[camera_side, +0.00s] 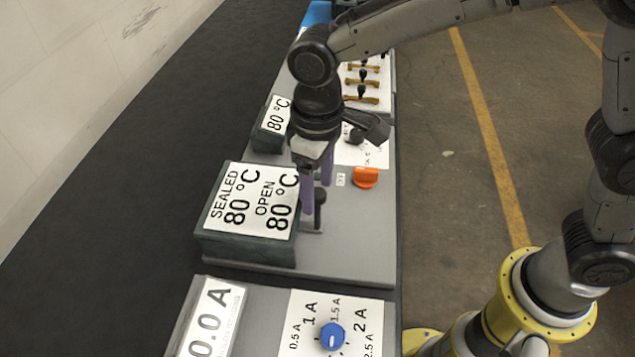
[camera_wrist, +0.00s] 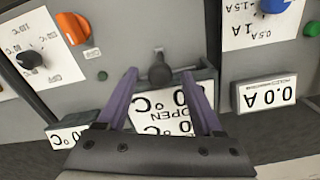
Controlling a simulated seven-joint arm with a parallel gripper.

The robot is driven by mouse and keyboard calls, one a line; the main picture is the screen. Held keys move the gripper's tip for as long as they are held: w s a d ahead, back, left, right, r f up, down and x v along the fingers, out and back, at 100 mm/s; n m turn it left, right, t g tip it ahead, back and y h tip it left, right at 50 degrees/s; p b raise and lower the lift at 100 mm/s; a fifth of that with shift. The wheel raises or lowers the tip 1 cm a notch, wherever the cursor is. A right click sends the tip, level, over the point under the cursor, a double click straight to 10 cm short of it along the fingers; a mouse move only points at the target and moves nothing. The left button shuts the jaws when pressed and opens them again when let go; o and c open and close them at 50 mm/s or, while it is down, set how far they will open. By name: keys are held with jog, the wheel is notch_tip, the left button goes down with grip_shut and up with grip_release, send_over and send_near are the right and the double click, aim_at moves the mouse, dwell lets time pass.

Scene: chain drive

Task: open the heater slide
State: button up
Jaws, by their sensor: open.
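The heater slide (camera_side: 319,200) is a dark upright handle with a round top, standing on a small light plate beside the box sign (camera_side: 248,205) marked "SEALED 80 °C" and "OPEN 80 °C". In the wrist view the slide's knob (camera_wrist: 159,74) shows between the fingertips. My gripper (camera_side: 316,198) points down over the slide. It is open, with its purple fingers apart, one on each side of the knob in the wrist view (camera_wrist: 160,73). I cannot tell if either finger touches the slide. The sign is partly covered by the gripper in the wrist view.
An orange switch (camera_side: 366,178) marked OFF stands right of the slide. A dark knob with a temperature scale (camera_wrist: 29,60) and a smaller 80 °C box (camera_side: 272,125) are farther back. A blue current dial (camera_side: 332,338) and a 0.0 A display (camera_side: 212,318) are on the nearer panel.

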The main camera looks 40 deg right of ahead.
grip_shut()
dwell(0.3)
jog(key=shift+r, duration=0.1)
dwell(1.0)
